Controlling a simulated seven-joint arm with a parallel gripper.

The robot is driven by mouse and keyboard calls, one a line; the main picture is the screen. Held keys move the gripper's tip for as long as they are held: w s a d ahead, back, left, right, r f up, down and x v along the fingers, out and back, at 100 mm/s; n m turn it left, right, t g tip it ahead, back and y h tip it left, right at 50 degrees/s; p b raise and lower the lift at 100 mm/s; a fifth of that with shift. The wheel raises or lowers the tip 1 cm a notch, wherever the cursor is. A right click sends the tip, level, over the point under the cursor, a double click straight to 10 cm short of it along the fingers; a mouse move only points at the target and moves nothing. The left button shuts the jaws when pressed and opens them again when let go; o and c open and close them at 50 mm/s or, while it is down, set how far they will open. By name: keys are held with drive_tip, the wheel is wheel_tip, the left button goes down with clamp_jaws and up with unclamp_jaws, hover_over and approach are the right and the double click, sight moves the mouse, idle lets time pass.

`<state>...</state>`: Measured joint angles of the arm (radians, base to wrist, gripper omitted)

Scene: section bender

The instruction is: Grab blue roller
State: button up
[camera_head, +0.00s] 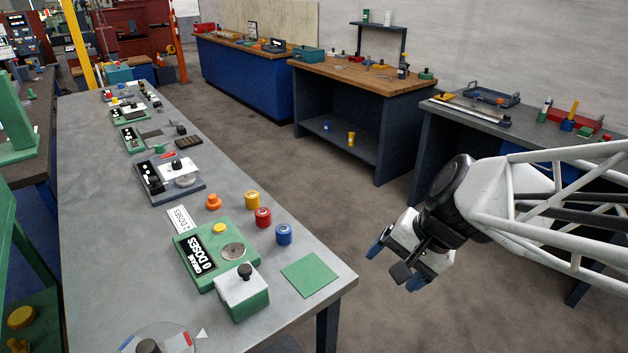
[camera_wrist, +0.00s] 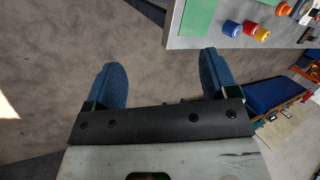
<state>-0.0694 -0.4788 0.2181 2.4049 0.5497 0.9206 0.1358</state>
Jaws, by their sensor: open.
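The blue roller (camera_head: 284,234) stands on the grey table near its right edge, beside the red roller (camera_head: 263,217) and the yellow roller (camera_head: 252,199). In the wrist view the blue roller (camera_wrist: 232,29) is at the top right, on the table beyond my fingertips. My gripper (camera_head: 394,266) is open and empty, with blue fingers, over the floor to the right of the table. In the wrist view my gripper's two fingers (camera_wrist: 162,68) are spread wide, with only floor between them. The gripper is clearly apart from the roller.
A green square mat (camera_head: 309,277) lies near the table's front right corner. The grey table's (camera_head: 330,262) right edge lies between the gripper and the rollers.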

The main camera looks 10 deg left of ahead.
drive_tip(key=w+a+f+m+t+y, duration=0.1)
drive_tip(key=w+a+f+m+y, duration=0.2)
drive_tip(key=w+a+m, duration=0.3)
drive_tip(key=w+a+f+m+y, duration=0.3)
drive_tip(key=w+a+f, duration=0.1)
drive_tip(key=w+a, duration=0.3)
drive_tip(key=m+t, duration=0.4)
drive_tip(key=m, duration=0.6)
approach(290, 233)
drive_tip(key=shift+y, duration=0.4)
drive_tip(key=x, duration=0.4)
drive_tip(key=shift+w+a+f, duration=0.15)
drive_tip(key=shift+a+f, duration=0.05)
drive_tip(key=shift+f, duration=0.25)
drive_tip(key=shift+x, duration=1.3)
drive_tip(key=shift+x, duration=2.6)
drive_tip(key=c, duration=1.2)
